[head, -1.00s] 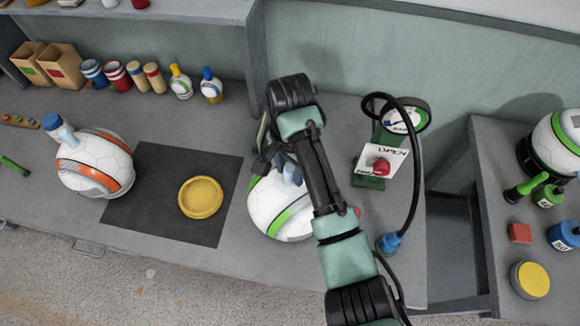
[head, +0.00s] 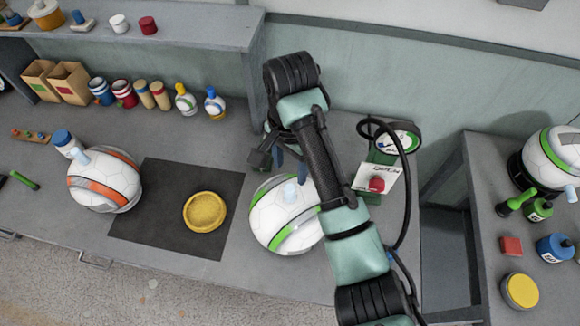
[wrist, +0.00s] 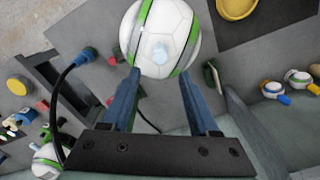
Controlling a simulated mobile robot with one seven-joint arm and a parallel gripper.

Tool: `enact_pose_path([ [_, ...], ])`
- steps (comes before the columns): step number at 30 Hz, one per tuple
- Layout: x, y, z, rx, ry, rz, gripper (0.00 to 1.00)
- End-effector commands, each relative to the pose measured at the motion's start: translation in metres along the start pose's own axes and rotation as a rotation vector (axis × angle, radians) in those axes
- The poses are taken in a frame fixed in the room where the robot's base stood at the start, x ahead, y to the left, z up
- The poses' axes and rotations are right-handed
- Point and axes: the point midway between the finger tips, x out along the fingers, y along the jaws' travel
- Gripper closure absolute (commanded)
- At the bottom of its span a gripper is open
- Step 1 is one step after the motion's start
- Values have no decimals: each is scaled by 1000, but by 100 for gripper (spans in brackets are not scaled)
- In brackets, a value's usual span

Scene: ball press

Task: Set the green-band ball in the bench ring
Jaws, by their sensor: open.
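The green-band ball (head: 270,215), white with green and grey bands and a pale blue knob on top, sits on the bench right of the dark mat. It also shows in the wrist view (wrist: 170,20), ahead of the fingertips. My gripper (head: 289,158) is open and empty behind the ball's knob; its two blue fingers show apart in the wrist view (wrist: 160,76), with the knob beyond them. The bench ring (head: 205,212), yellow and round, lies empty on the mat, left of the ball. My arm hides part of the ball's right side.
An orange-band ball (head: 104,180) with a blue-capped bottle by it stands left of the mat (head: 150,225). A press stand with a red button (head: 377,185) and black hose is right of my arm. Another green-band ball (head: 550,158) sits on the right table.

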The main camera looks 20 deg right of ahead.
Motion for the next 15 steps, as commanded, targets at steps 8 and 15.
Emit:
enact_pose_path([
  [8,-24,0,0,0,0,-1,39],
  [15,-24,0,0,0,0,-1,39],
])
